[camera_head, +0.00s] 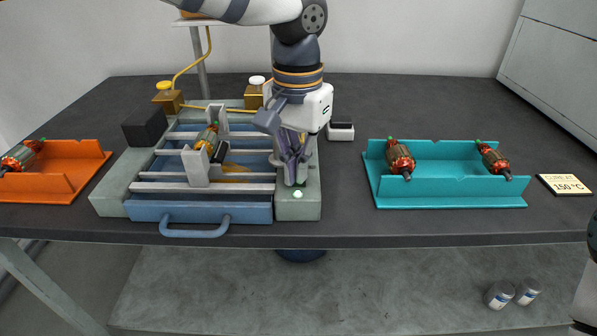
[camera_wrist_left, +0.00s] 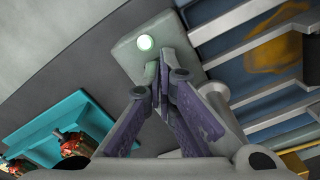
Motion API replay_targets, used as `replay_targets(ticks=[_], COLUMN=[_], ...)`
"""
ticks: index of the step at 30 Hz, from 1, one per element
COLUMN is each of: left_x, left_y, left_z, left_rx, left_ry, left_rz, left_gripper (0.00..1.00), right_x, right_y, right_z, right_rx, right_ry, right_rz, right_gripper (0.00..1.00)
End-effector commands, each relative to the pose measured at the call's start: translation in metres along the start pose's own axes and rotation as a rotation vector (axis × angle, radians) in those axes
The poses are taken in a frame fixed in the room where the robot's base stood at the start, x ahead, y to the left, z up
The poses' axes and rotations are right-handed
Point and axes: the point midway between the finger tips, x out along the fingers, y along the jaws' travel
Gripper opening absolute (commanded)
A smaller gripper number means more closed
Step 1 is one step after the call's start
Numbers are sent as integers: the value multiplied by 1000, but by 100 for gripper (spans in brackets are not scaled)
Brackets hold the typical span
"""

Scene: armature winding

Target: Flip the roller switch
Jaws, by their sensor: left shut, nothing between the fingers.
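My left gripper (camera_head: 295,180) is shut and empty. It points down over the front part of the grey-green block (camera_head: 308,208) at the right side of the winding fixture. In the left wrist view its closed fingertips (camera_wrist_left: 158,66) are over the same block (camera_wrist_left: 125,52), close to a round lit lamp (camera_wrist_left: 145,42). The lamp (camera_head: 298,193) glows pale green just in front of the fingertips. I cannot make out the roller switch; the fingers cover that part of the block. Whether the fingertips touch the block is unclear. My right gripper is not in view.
The fixture has a blue drawer (camera_head: 200,210), grey rails and a held armature (camera_head: 208,139). A teal tray (camera_head: 450,196) with two armatures stands right. An orange tray (camera_head: 85,162) stands left.

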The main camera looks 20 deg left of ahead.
Motion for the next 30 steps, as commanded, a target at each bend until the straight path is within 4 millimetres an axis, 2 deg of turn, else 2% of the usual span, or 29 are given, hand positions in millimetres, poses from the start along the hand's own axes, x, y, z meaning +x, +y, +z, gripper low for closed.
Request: replay_targets(ticks=[5, 21, 25, 30], left_x=[0, -57, -66, -67], left_y=[0, 0, 0, 0], left_z=[1, 0, 0, 0], left_rx=[0, -1, 1, 1], left_ry=[-4, -1, -3, -4], left_rz=[-1, -1, -1, 0], left_gripper=[0, 0, 0, 0], right_x=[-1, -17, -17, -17], right_y=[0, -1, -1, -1], right_z=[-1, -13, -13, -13], right_rx=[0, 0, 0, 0], right_ry=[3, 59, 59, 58], right_rz=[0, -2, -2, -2], right_gripper=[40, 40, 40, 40])
